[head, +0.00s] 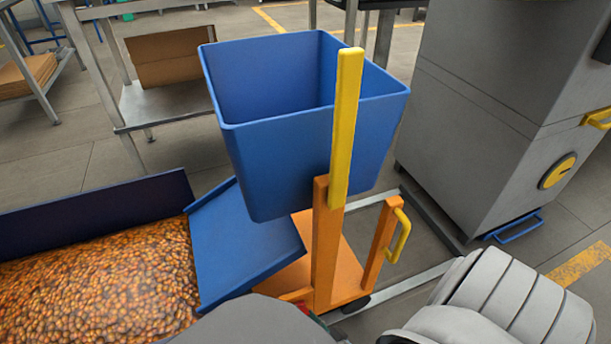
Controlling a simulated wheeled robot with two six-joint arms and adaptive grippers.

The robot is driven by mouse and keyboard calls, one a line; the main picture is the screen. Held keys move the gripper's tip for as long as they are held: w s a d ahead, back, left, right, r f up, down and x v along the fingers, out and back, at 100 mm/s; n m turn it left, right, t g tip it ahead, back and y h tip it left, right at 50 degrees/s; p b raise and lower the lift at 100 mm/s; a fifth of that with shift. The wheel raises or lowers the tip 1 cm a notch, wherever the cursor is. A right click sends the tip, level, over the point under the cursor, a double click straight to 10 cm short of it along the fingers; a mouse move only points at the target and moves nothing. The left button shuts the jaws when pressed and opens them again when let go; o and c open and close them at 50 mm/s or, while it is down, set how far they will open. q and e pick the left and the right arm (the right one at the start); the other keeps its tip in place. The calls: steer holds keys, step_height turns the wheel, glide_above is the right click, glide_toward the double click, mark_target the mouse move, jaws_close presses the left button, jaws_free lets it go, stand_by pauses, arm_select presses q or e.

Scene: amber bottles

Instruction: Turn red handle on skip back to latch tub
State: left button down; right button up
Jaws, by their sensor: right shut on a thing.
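The skip has a blue tub (290,150) on an orange frame (326,250). The tub is empty as far as I see inside, and its open top faces up. A yellow bar (345,125) stands upright on the orange post in front of it. Only a small bit of the red handle (303,308) shows low at the frame's foot, at the bottom edge. My right gripper (320,322) is there, shut on it, mostly hidden by my grey arm parts. The latch is not visible. My left gripper is not in view.
A blue-walled bin (95,212) full of amber bottles is at left, with a blue sloping plate (243,248) beside the skip. A grey cabinet (490,110) stands right. A metal table with a cardboard box (168,58) is behind. Floor shows between skip and cabinet.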

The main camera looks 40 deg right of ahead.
steer(key=o, duration=1.2)
steer(key=shift+c, duration=0.2)
steer(key=v, duration=1.2)
